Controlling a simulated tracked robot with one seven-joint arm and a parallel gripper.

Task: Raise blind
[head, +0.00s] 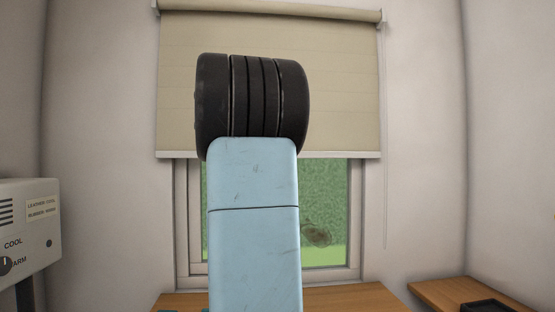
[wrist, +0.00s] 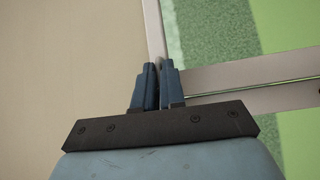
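The beige roller blind (head: 345,90) hangs over the upper part of the window, with its pale bottom bar (head: 340,154) about halfway down the frame. In the wrist view the blind (wrist: 70,70) fills the left side, and its bottom bar (wrist: 153,28) runs down to my fingertips. My gripper (wrist: 156,72) has its two blue fingers close together, one on each side of the bar, and looks shut on it. In the head view my arm hides the gripper and the middle of the bar.
The window frame (head: 356,220) and green outdoors show below the blind. A thin cord (head: 385,150) hangs at the blind's right. A wooden bench (head: 365,299) is below, a shelf with a dark tray (head: 492,306) at right, and a white control box (head: 30,230) at left.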

